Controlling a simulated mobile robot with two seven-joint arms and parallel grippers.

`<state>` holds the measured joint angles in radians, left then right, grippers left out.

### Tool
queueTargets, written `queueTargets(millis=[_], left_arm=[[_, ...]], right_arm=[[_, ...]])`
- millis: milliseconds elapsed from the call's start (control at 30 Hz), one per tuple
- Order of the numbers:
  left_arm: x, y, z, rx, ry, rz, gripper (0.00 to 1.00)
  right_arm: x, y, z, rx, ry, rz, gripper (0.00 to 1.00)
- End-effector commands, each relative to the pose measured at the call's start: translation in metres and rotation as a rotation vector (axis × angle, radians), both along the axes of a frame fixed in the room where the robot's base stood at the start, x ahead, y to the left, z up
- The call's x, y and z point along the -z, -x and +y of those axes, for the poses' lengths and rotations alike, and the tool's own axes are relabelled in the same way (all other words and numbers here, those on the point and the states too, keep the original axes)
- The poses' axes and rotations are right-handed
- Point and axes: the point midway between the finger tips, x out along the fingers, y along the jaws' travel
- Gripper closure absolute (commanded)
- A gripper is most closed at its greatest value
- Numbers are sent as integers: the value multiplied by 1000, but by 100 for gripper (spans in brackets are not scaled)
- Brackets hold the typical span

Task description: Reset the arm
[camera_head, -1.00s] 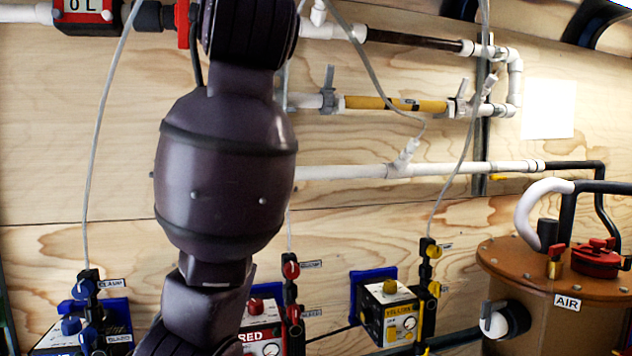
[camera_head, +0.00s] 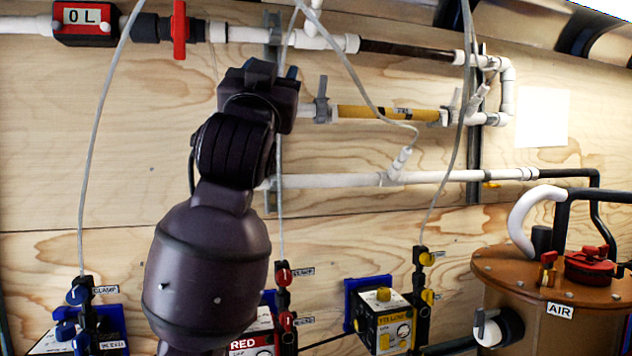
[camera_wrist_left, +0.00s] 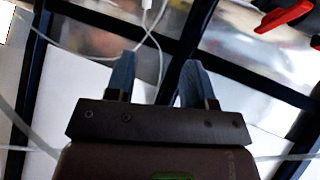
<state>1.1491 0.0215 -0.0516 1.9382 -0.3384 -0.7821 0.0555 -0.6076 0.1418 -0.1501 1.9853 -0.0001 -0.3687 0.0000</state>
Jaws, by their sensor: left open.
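My left arm rises from the bottom left of the head view in front of the plywood wall. My left gripper (camera_head: 271,73) is at its upper end, in front of the white pipes and pointing away from me. In the left wrist view its two blue-grey fingers (camera_wrist_left: 158,80) stand apart with nothing between them. White tubing and dark frame bars show beyond the fingers. My right gripper is in neither view.
White pipes (camera_head: 335,180) and a yellow filter tube (camera_head: 385,113) run along the wall. A red 0 L meter (camera_head: 83,17) and red valve handle (camera_head: 179,30) are upper left. Thin hoses hang nearby. The red (camera_head: 249,338) and yellow (camera_head: 385,322) boxes and brown AIR tank (camera_head: 535,285) stand below.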

Motion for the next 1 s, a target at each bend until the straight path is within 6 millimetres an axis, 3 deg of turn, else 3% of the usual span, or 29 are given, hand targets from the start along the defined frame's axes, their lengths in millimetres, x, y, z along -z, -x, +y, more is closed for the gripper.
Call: queueTargets(millis=[33, 200, 500, 767, 1000], left_arm=[[24, -12, 5, 7, -8, 23, 51], [102, -39, 21, 35, -26, 89, 51], [248, -61, 55, 62, -27, 242, 51], [379, -49, 89, 64, -6, 404, 51], [497, -12, 122, 46, 24, 579, 51]], right_arm=[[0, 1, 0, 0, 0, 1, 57], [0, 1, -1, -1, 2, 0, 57], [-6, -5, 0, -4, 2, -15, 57], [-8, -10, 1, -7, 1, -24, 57], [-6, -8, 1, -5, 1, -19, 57]])
